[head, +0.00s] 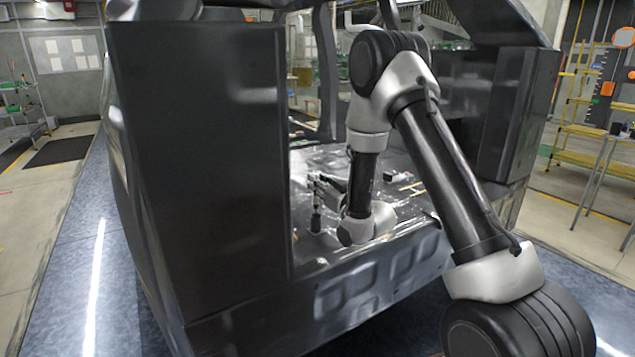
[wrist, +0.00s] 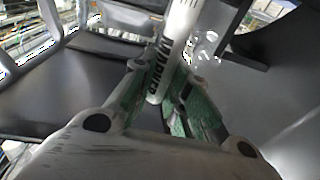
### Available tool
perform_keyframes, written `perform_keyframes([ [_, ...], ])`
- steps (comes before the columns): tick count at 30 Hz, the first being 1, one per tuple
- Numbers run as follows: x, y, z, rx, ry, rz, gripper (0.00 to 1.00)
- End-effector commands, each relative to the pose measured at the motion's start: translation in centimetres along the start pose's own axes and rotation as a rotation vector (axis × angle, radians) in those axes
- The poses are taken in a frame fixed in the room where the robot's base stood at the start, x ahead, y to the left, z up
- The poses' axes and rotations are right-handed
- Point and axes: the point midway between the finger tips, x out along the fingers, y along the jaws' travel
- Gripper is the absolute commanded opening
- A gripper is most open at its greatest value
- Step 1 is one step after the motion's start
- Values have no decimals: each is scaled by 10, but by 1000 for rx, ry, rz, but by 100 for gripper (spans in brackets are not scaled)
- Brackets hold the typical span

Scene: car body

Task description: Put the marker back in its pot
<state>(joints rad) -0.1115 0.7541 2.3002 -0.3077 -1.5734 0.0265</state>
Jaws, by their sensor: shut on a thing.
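A white marker with dark lettering (wrist: 174,50) stands out between the green-padded fingers of my gripper (wrist: 158,92) in the wrist view. The gripper is shut on it, and the marker's upper end runs out of the picture. In the head view my gripper (head: 318,186) is small, inside the car body above its floor. A small dark piece (head: 316,222) shows just below the fingers; I cannot tell what it is. I cannot make out the pot in either view.
The dark car body (head: 200,160) surrounds my arm, with a tall panel to the left and a sill (head: 370,275) in front. Small items (head: 397,177) lie on the car floor right of my wrist. A yellow rack (head: 580,130) stands far right.

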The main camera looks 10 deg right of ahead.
Motion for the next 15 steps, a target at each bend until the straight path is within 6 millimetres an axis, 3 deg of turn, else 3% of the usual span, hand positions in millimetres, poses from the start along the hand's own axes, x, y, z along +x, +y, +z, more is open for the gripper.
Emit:
perform_keyframes([
  [15,-1,0,16,0,0,0,0],
])
